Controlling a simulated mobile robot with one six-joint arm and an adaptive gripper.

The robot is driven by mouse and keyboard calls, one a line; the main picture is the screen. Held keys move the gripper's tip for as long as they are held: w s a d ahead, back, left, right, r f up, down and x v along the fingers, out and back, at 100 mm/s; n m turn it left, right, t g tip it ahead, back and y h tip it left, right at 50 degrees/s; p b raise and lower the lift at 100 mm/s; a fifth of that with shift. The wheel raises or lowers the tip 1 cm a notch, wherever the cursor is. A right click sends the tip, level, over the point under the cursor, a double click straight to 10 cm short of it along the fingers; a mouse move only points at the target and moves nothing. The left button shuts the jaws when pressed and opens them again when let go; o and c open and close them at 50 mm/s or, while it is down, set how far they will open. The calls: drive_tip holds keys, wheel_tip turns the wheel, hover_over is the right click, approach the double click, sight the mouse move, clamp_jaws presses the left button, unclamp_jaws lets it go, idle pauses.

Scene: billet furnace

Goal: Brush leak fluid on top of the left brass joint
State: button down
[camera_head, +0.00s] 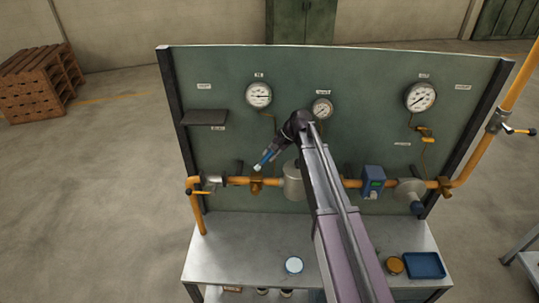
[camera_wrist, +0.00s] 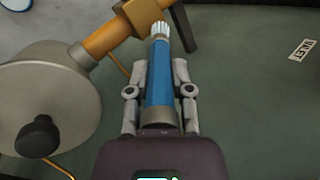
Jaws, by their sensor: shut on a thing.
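My gripper (camera_head: 279,147) is shut on a blue-handled brush (camera_head: 265,158), in front of the panel. In the wrist view my gripper (camera_wrist: 160,90) has a finger on each side of the blue handle (camera_wrist: 160,72). The white bristles (camera_wrist: 160,30) point away from the gripper. The left brass joint (camera_head: 256,186) sits on the orange pipe, just below the brush tip in the head view. It also shows at the top edge of the wrist view (camera_wrist: 146,14), right beside the bristles. I cannot tell whether the bristles touch it.
A grey canister (camera_head: 293,182) stands on the pipe right of the joint and shows large in the wrist view (camera_wrist: 45,95). A valve (camera_head: 209,183) is left of it. A small shelf (camera_head: 205,117) juts from the panel. Below, the bench (camera_head: 235,248) holds a white round dish (camera_head: 293,265) and a blue tray (camera_head: 425,265).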

drive_tip(key=shift+f+b, duration=0.65)
drive_tip(key=shift+s, duration=0.1)
idle(0.3)
drive_tip(key=s, duration=0.4)
drive_tip(key=shift+a+r, duration=0.1)
drive_tip(key=shift+r, duration=0.05)
idle(0.3)
drive_tip(key=shift+w, duration=0.1)
drive_tip(key=shift+w, duration=0.15)
idle(0.4)
drive_tip(key=shift+w, duration=1.85)
